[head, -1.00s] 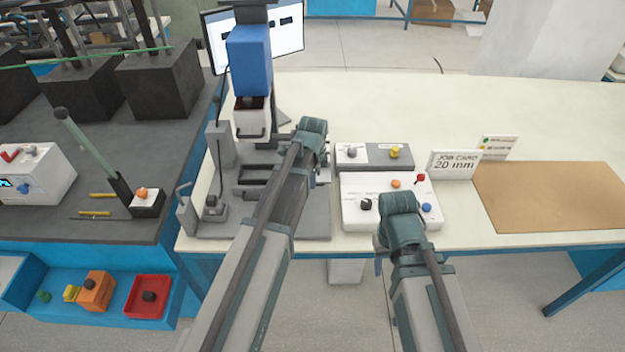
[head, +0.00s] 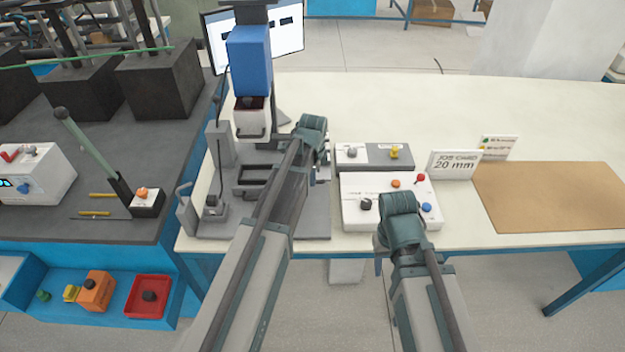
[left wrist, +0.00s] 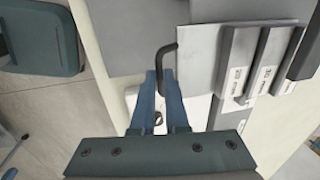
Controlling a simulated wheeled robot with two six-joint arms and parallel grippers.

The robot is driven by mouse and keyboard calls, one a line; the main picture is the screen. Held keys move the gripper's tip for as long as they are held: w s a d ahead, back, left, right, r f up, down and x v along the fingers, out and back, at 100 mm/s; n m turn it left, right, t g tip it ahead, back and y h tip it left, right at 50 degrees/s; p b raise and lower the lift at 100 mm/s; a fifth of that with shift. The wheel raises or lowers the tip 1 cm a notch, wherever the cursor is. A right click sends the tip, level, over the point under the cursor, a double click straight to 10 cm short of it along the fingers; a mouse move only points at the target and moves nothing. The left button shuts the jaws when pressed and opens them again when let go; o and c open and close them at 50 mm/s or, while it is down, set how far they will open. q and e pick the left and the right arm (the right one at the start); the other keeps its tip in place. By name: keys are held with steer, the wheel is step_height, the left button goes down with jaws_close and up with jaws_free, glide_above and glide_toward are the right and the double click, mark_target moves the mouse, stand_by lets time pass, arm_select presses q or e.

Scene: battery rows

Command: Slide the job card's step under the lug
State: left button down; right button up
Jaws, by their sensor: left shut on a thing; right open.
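The job card (head: 455,164) stands on the bench and reads 20 mm. In the left wrist view, a grey plate (left wrist: 203,58) carries raised step blocks with white labels; one step (left wrist: 234,62) seems marked 20 and its neighbour (left wrist: 264,62) 30. A black bent handle (left wrist: 166,50) sticks out from the plate. My left gripper (left wrist: 160,76) is shut on this handle. In the head view my left gripper (head: 318,160) is beside the press fixture, its fingers mostly hidden. My right gripper (head: 392,235) is open over the control box. I cannot pick out the lug for sure.
A blue press head (head: 250,60) stands over the grey fixture base (head: 308,222). A white control box (head: 350,190) with coloured knobs and a smaller grey box (head: 375,158) lie to the right. A brown mat (head: 555,195) lies further right. The back of the bench is clear.

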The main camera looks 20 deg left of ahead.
arm_select(q)
steer(key=w, duration=0.2)
steer(key=w+a, duration=0.1)
steer(key=w, duration=0.1)
steer(key=c, duration=0.9)
jaws_free()
steer(key=shift+a, duration=0.1)
steer(key=shift+s+r, duration=0.1)
steer(key=r+p, duration=0.4)
steer(key=s+r+p, duration=0.1)
steer(key=r+p, duration=0.4)
steer(key=s+r+p, duration=0.1)
steer(key=r+p, duration=0.3)
steer(key=shift+s+d+r+p, duration=0.15)
steer(key=shift+d+r+p, duration=0.15)
steer(key=shift+d, duration=0.1)
steer(key=shift+f, duration=0.1)
